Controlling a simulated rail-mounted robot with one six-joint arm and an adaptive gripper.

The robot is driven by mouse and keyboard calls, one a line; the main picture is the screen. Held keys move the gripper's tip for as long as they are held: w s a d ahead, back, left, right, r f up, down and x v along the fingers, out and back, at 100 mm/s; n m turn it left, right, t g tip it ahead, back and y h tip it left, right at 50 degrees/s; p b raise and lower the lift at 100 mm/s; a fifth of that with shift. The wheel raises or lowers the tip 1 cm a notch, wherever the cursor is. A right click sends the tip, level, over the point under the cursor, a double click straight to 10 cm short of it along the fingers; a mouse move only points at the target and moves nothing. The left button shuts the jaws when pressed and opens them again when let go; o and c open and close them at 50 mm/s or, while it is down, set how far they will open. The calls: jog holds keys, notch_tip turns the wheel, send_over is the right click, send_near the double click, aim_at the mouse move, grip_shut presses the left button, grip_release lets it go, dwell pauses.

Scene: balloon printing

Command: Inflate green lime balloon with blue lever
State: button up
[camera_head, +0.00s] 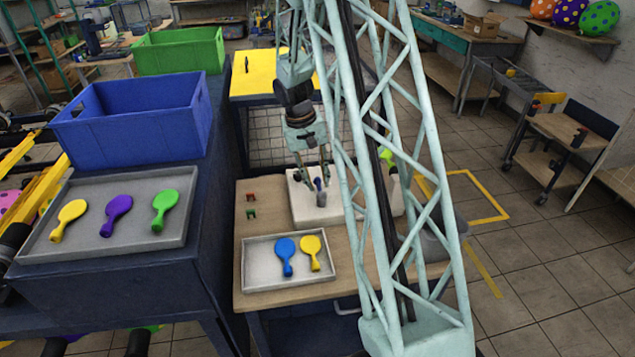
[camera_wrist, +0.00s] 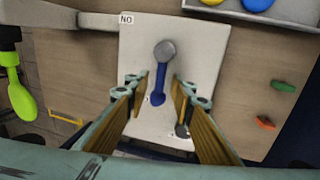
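The blue lever (camera_wrist: 159,85) with a round grey knob stands on a white panel (camera_wrist: 205,50) marked "NO" in the wrist view. My gripper (camera_wrist: 165,93) is open, with its fingers on either side of the lever; I cannot tell whether they touch it. A small dark part (camera_wrist: 183,131) is beside the right finger. The lime green balloon (camera_wrist: 22,101) hangs from a black fitting (camera_wrist: 9,38) at the left. In the head view my gripper (camera_head: 318,182) is over the white box (camera_head: 306,212). The lime balloon (camera_head: 387,157) is partly hidden behind my lattice arm.
A grey tray (camera_head: 246,280) with blue and yellow balloons lies in front of the white box. Small green (camera_wrist: 284,86) and red (camera_wrist: 265,124) pieces are on the wooden table. At left, a tray (camera_head: 80,249) holds yellow, purple and green balloons beside a blue crate (camera_head: 130,135).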

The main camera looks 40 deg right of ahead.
jog(key=shift+f, duration=0.25)
grip_shut()
